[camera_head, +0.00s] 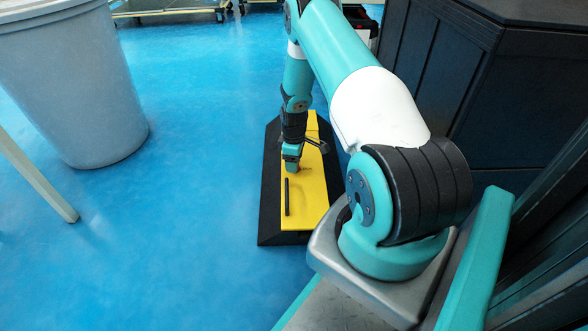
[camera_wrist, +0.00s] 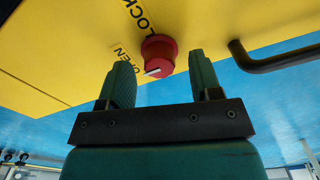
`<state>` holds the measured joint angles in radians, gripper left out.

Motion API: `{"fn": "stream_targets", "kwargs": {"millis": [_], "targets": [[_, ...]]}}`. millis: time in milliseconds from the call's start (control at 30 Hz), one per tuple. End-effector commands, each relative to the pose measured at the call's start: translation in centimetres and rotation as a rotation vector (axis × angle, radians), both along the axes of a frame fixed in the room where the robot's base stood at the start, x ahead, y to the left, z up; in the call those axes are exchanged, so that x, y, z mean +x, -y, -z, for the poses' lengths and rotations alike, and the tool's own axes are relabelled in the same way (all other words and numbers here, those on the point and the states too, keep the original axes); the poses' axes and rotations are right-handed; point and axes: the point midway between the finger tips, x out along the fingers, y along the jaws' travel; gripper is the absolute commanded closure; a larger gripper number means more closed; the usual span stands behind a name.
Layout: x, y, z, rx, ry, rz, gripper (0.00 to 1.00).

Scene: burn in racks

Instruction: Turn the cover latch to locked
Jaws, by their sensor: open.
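The cover latch is a round red knob (camera_wrist: 159,54) with a white pointer mark, on a yellow cover (camera_wrist: 75,45). The labels OPEN and LOCK, the latter cut off at the picture edge, are printed beside it. The white mark points toward the OPEN side in the wrist view. My gripper (camera_wrist: 164,75) is open, with one finger on each side of the knob in that view; contact is not visible. In the head view my gripper (camera_head: 291,166) is low over the yellow cover (camera_head: 309,205), and the knob is mostly hidden there.
A black bar handle (camera_head: 287,197) stands on the cover near my gripper; it also shows in the wrist view (camera_wrist: 275,60). A black base (camera_head: 270,200) surrounds the cover. A grey bin (camera_head: 75,80) stands left, dark cabinets (camera_head: 440,75) right. Blue floor is clear between bin and base.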

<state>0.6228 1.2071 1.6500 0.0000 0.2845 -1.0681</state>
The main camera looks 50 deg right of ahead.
Motion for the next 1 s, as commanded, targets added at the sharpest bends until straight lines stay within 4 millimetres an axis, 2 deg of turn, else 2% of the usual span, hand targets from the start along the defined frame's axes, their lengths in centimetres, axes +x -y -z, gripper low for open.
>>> {"fn": "stream_targets", "kwargs": {"millis": [100, 400, 433, 633, 1000], "targets": [[0.04, 0.03, 0.97, 0.0, 0.001, 0.0, 0.42], [0.02, 0.01, 1.03, 0.0, 0.0, 0.0, 0.42], [0.02, 0.01, 1.03, 0.0, 0.0, 0.0, 0.44], [0.01, 0.0, 1.02, 0.0, 0.0, 0.0, 0.9], [-0.02, -0.02, 0.85, 0.001, 0.0, 0.046, 0.91]]}}
